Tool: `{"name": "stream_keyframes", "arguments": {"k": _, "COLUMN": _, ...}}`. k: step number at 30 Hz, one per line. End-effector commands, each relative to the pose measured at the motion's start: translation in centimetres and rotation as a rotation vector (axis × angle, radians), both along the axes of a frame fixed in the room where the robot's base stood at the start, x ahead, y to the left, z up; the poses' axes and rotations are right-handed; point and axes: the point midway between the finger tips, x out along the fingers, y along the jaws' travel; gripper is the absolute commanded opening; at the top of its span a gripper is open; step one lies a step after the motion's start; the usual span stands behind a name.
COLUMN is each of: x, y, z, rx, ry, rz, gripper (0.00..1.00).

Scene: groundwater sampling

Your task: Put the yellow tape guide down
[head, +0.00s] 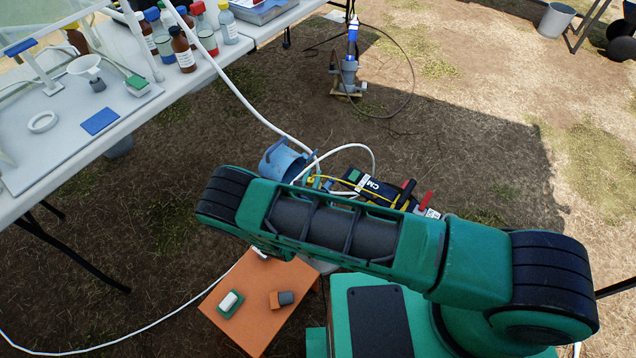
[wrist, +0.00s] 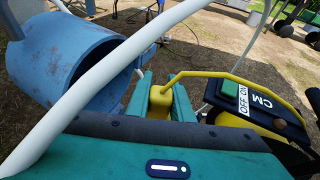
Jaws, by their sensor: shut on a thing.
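The yellow tape guide (wrist: 160,98) is a small yellow block held between the green fingers of my gripper (wrist: 162,92) in the wrist view. My gripper is shut on it. A yellow arm or tape runs from the guide rightward to the black and yellow meter (wrist: 255,105), marked CM and OFF ON, with a green button. In the head view the guide (head: 311,180) shows as a small yellow spot beside the blue pipe (head: 284,160), and the meter (head: 372,186) lies to its right. My arm hides most of my gripper there.
The open-ended blue pipe is close left of my gripper, and a thick white hose (wrist: 90,88) crosses in front of it. An orange surface (head: 252,318) with small items is below. A table (head: 95,150) with bottles stands at left. Bare ground (head: 440,110) lies beyond.

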Motion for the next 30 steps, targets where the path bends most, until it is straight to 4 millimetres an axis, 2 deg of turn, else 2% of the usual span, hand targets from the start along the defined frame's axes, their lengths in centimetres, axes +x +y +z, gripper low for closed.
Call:
{"name": "stream_keyframes", "arguments": {"k": 5, "x": 0.7, "y": -0.8, "z": -0.7, "rx": 0.0, "ry": -0.001, "rz": 0.0, "gripper": 0.0}}
{"name": "stream_keyframes", "arguments": {"k": 12, "x": 0.7, "y": -0.9, "z": -3.8, "rx": 0.001, "ry": 0.0, "rz": -0.001, "gripper": 0.0}}
{"name": "stream_keyframes", "arguments": {"k": 15, "x": 0.7, "y": -0.9, "z": -4.5, "rx": 0.001, "ry": -0.001, "rz": 0.0, "gripper": 0.0}}
{"name": "stream_keyframes", "arguments": {"k": 26, "x": 0.7, "y": -0.9, "z": -4.8, "rx": -0.001, "ry": -0.001, "rz": -0.001, "gripper": 0.0}}
{"name": "stream_keyframes", "arguments": {"k": 27, "x": 0.7, "y": -0.9, "z": -4.8, "rx": 0.001, "ry": 0.0, "rz": -0.001, "gripper": 0.29}}
{"name": "stream_keyframes", "arguments": {"k": 28, "x": 0.7, "y": -0.9, "z": -4.8, "rx": 0.001, "ry": 0.0, "rz": -0.001, "gripper": 0.37}}
{"name": "stream_keyframes", "arguments": {"k": 30, "x": 0.7, "y": -0.9, "z": -4.8, "rx": 0.001, "ry": 0.0, "rz": -0.001, "gripper": 0.39}}
